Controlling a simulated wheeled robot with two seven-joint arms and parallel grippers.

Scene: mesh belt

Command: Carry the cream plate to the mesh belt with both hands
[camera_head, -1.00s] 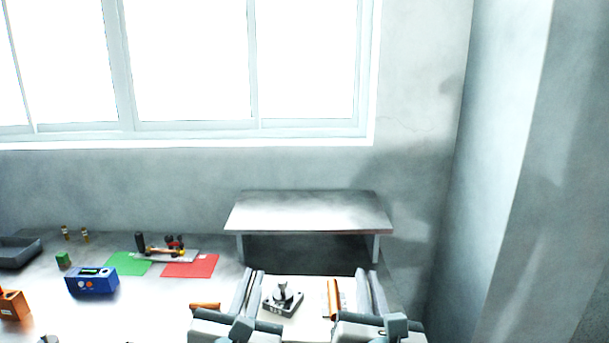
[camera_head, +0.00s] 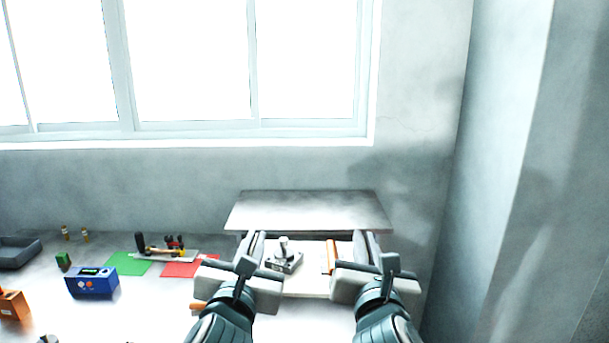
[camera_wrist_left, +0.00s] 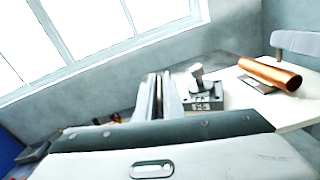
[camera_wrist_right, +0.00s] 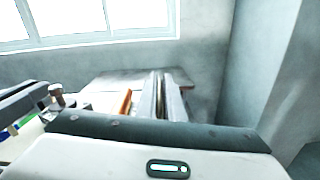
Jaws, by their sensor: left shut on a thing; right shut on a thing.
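The cream plate (camera_head: 308,283) is held level between my two grippers and carries a small grey device with a knob (camera_head: 284,261) and a copper-coloured roll (camera_head: 331,257). My left gripper (camera_head: 255,246) is shut on the plate's left side; its fingers also show in the left wrist view (camera_wrist_left: 158,96). My right gripper (camera_head: 366,246) is shut on its right side; its fingers show in the right wrist view (camera_wrist_right: 162,97). The raised grey platform (camera_head: 308,210), seemingly the mesh belt, stands just behind the plate. No mesh texture is discernible. The fingers' contact with the plate is partly hidden.
Left on the table are a blue box (camera_head: 92,282), a green sheet (camera_head: 126,264), a red sheet (camera_head: 184,268) with tools behind it, an orange box (camera_head: 12,304) and a dark tray (camera_head: 18,252). A wall pillar (camera_head: 500,180) rises at right. The platform top looks clear.

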